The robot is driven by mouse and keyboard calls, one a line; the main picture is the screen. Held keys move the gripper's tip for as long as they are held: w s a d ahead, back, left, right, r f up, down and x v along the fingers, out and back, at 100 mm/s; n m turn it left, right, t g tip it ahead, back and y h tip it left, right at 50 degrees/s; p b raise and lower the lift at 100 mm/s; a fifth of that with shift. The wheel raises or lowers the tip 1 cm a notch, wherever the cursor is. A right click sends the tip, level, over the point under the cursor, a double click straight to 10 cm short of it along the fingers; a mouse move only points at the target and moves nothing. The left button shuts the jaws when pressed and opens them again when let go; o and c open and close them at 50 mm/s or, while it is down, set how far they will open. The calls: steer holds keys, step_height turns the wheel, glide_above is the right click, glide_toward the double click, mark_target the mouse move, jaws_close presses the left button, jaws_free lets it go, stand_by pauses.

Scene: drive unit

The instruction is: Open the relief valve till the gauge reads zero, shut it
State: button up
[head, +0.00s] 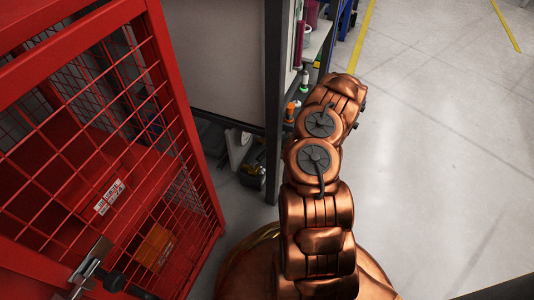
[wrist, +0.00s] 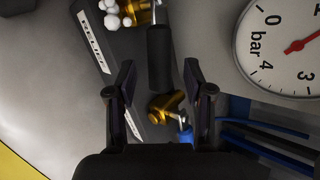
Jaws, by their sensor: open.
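In the wrist view, my gripper (wrist: 159,67) is open, with one finger on each side of a black lever handle (wrist: 160,45). I cannot tell whether either finger touches it. The handle has a silver stem leading up to a brass fitting at the top edge, beside a plate (wrist: 92,42) that seems to read RELIEF. The pressure gauge (wrist: 257,48), marked in bar, is cut off by the right edge. Its red needle points right, away from 0; the exact reading is out of frame. In the head view, my arm hides the gripper, and neither valve nor gauge shows.
In the wrist view, a second brass fitting (wrist: 166,107) with a blue part lies below the handle, and blue strips (wrist: 265,132) run at lower right. In the head view, a red mesh cage (head: 110,150) stands left, a grey panel (head: 225,55) behind. Floor (head: 440,130) at right is clear.

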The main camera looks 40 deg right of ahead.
steer(key=v, duration=1)
steer(key=shift+s+d+r, duration=0.15)
steer(key=shift+s, duration=0.1)
